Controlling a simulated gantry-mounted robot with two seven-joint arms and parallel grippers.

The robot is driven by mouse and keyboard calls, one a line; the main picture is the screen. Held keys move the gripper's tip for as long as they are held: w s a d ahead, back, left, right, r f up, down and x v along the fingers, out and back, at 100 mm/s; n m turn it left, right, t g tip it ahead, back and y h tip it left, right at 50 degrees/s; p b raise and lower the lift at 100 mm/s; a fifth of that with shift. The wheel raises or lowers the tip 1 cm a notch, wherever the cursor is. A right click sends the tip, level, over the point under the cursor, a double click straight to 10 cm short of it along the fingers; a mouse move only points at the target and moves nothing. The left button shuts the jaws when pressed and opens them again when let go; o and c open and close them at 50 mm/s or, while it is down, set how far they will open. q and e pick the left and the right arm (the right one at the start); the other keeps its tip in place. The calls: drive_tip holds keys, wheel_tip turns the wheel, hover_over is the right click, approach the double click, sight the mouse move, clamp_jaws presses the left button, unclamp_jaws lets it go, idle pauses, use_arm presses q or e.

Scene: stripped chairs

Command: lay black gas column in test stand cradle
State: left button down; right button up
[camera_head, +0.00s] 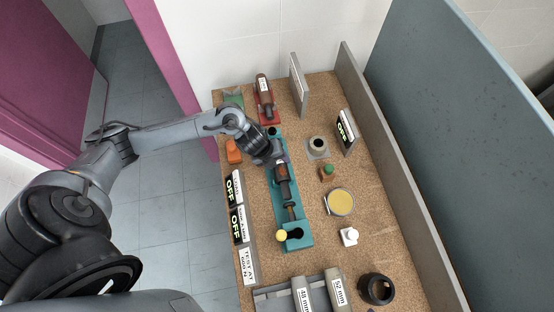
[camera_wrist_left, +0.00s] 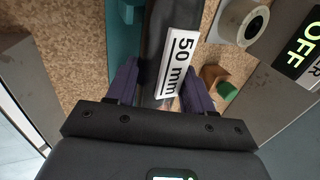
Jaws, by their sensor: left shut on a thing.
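The black gas column (camera_head: 284,186) lies lengthwise over the teal test stand (camera_head: 305,232) in the head view, roughly in line with it. A white "50 mm" label shows on the column (camera_wrist_left: 155,25) in the left wrist view. My left gripper (camera_head: 280,158) is shut on the column near its far end, with purple fingers on both sides of it (camera_wrist_left: 160,88). The teal stand (camera_wrist_left: 119,45) runs beside and under the column. I cannot tell whether the column rests fully in the cradle; the gripper hides part of it. My right gripper is not in view.
A red holder with a brown cylinder (camera_head: 264,88) stands behind the stand. "OFF" signs (camera_head: 231,190) line its left side. To the right are a grey ring (camera_head: 318,145), a green-topped block (camera_head: 328,170) and a yellow dish (camera_head: 340,202). Labelled cylinders (camera_head: 336,288) lie in front.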

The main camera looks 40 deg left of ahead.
use_arm(q)
drive_tip(key=shift+w+f+b, duration=0.1)
drive_tip(key=shift+f+b, duration=0.3)
drive_tip(key=shift+f, duration=0.15)
drive_tip(key=shift+c, duration=2.1)
unclamp_jaws()
drive_tip(key=shift+o, duration=0.4)
